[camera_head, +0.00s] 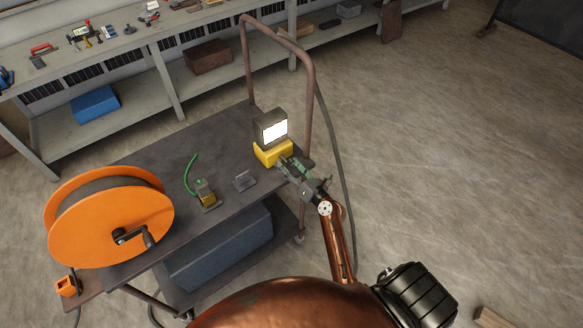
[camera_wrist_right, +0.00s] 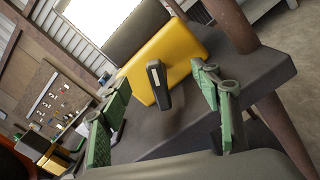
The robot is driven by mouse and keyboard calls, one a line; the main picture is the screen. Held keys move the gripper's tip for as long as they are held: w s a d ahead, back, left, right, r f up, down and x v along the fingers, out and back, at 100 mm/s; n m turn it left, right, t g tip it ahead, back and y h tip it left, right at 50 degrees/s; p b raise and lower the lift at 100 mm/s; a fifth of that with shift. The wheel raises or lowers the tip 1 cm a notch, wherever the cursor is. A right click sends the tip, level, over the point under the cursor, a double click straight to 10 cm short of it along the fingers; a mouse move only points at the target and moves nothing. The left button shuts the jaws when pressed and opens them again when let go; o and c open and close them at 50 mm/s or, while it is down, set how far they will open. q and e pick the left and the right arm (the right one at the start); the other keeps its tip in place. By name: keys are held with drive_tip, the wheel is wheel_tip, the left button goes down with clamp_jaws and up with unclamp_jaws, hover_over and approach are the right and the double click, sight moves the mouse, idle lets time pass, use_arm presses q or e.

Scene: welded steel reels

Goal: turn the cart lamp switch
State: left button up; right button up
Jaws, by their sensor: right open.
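The cart lamp (camera_head: 271,128) stands near the cart's far right corner, with a dark housing, a white lit face and a yellow base (camera_head: 268,155). In the right wrist view the yellow base (camera_wrist_right: 165,58) carries a black switch lever (camera_wrist_right: 158,86) with a pale stripe. My right gripper (camera_head: 287,164) is at the front of the base. In the wrist view its green fingers (camera_wrist_right: 160,80) are apart, one on each side of the lever, with gaps visible. Whether the fingertips reach level with the lever is hard to tell. My left gripper is not in view.
The dark cart top (camera_head: 225,148) also holds an orange reel (camera_head: 95,225) with a crank, a small brass-coloured device with a green cable (camera_head: 206,196) and a small grey bracket (camera_head: 244,180). A tubular cart handle (camera_head: 310,100) rises beside the lamp. Workbenches stand behind.

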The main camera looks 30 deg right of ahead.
sight(291, 167)
drive_tip(key=shift+s+d+p, duration=0.1)
drive_tip(key=shift+s+p, duration=0.25)
drive_tip(key=shift+s, duration=0.9)
drive_tip(key=shift+s+d+p, duration=0.15)
drive_tip(key=shift+s+p, duration=0.25)
drive_tip(key=shift+s, duration=1.8)
drive_tip(key=shift+f, duration=0.1)
